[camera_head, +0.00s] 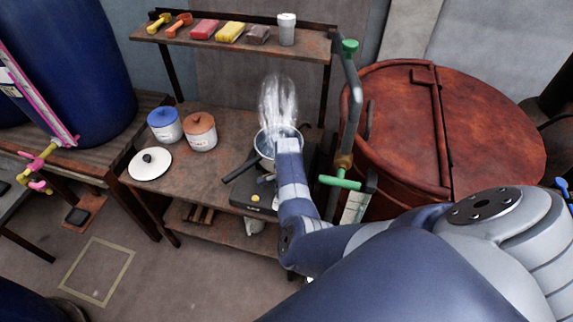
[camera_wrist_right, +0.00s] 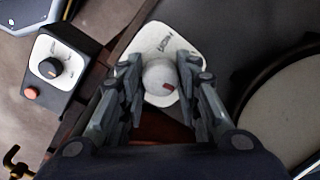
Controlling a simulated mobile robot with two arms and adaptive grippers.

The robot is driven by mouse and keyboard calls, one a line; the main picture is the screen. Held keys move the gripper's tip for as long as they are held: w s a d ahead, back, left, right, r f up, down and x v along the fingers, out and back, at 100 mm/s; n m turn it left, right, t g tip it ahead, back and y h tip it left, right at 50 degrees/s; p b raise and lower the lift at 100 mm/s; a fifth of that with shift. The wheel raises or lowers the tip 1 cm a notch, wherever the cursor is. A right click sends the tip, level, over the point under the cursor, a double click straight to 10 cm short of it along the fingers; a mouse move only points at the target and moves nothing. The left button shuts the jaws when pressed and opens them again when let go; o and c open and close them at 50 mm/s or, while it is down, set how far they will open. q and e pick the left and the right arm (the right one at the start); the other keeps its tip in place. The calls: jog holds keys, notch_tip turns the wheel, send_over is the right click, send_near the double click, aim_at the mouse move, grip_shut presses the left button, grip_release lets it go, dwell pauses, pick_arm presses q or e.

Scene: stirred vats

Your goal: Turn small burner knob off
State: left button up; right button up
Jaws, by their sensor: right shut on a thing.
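In the right wrist view my right gripper (camera_wrist_right: 160,73) is shut on a round white knob (camera_wrist_right: 160,82) with a small red mark. Its fingers touch the knob on both sides. The knob sits on a white plate (camera_wrist_right: 164,45) with small dark lettering that I cannot read. In the head view my right arm reaches to the dark small burner (camera_head: 248,196) on the bench, and the gripper and knob are hidden there. A steaming pot (camera_head: 264,150) stands on the burner. My left gripper is not in view.
In the wrist view a dark box (camera_wrist_right: 55,80) with a black dial stands left of the knob. In the head view blue and orange-lidded jars (camera_head: 200,135) and a white lid (camera_head: 150,163) lie left of the pot. A rusty vat (camera_head: 405,110) and green-handled pipe (camera_head: 351,95) stand right.

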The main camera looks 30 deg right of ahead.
jog(key=shift+m, duration=0.8)
jog(key=o, duration=1.1)
jog(key=shift+c, duration=0.2)
jog(key=shift+r, duration=0.1)
jog(key=shift+r, duration=3.7)
jog(key=shift+a, duration=0.1)
